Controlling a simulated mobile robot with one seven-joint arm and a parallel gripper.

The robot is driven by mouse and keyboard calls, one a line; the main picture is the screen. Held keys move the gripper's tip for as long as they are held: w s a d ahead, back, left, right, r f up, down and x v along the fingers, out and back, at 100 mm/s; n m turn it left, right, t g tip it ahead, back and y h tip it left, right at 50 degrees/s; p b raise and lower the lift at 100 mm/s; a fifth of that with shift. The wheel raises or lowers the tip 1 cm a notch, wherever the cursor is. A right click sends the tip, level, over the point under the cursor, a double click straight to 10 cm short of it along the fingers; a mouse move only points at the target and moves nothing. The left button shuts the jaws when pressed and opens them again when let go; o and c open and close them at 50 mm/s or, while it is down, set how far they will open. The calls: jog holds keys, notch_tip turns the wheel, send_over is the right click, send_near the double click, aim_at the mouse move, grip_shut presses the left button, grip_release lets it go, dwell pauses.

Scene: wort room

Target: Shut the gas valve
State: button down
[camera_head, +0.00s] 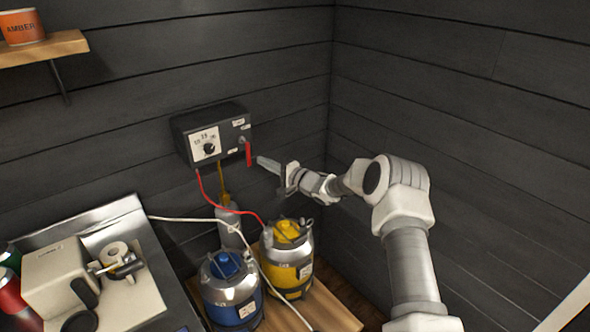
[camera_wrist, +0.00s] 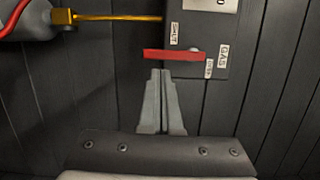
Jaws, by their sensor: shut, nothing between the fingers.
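The gas valve is a red lever (camera_head: 248,153) on the right part of a dark control box (camera_head: 182,137) on the wall. It hangs downward in the head view. In the wrist view the lever (camera_wrist: 172,55) lies across the picture, its pivot at the right end, beside small labels, one reading GAS (camera_wrist: 222,53). My gripper (camera_head: 261,161) is shut and empty, just right of the lever in the head view. In the wrist view its fingertips (camera_wrist: 160,73) sit just below the lever's free half. I cannot tell whether they touch it.
A grey bottle (camera_head: 229,226) stands under the box, with a yellow hose up to it. A yellow-banded keg (camera_head: 287,262) and a blue-banded keg (camera_head: 231,292) stand below on a wooden top. Red and white lines hang nearby. The wall right of the box is bare.

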jog(key=v, duration=1.5)
jog(key=shift+b, duration=0.35)
jog(key=shift+s+d+r, duration=0.1)
jog(key=shift+r, duration=0.05)
jog(key=s+d+r+n+h, duration=0.2)
jog(key=s+d+r+h, duration=0.25)
jog(key=r+h, duration=0.35)
jog(key=s+d+r+n+h, duration=0.35)
jog(key=s+r+h, duration=0.2)
jog(key=r, duration=0.45)
jog(key=s+a+n+g, duration=0.2)
jog(key=s+g, duration=0.4)
jog(key=s, duration=2.6)
jog(key=shift+s+f+n+g, duration=0.2)
jog(key=shift+s+n+g, duration=0.1)
jog(key=shift+n, duration=0.45)
jog(key=shift+w, duration=0.1)
